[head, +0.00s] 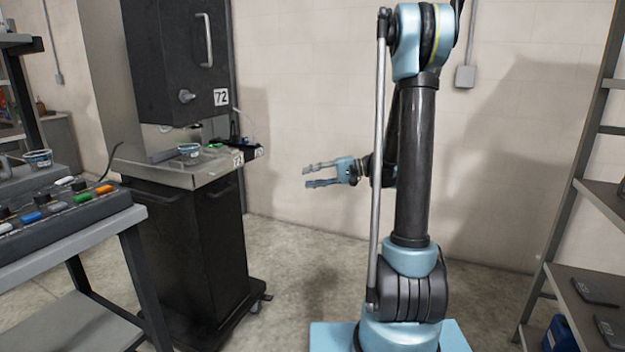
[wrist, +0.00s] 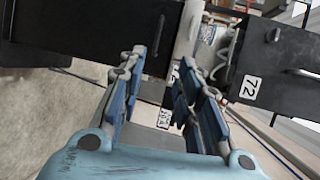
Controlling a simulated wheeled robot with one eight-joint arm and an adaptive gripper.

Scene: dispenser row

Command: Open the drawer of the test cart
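The black cart (head: 205,245) with a metal top stands left of centre in the head view; I take it as the test cart. A dark handle-like strip (head: 222,188) shows near the top of its right-hand face, and its drawer looks closed. A black body that seems to be the cart (wrist: 80,30) fills the upper left of the wrist view. My gripper (head: 306,177) is right of the cart, apart from it, fingers pointing left. In the wrist view my gripper (wrist: 168,70) has its fingers spread with nothing between them.
A black cabinet marked 72 (head: 175,60) hangs above the cart; it also shows in the wrist view (wrist: 285,65). A cup (head: 189,152) stands on the cart top. A grey table (head: 85,235) is at left, a shelf rack (head: 600,195) at right. Floor between is clear.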

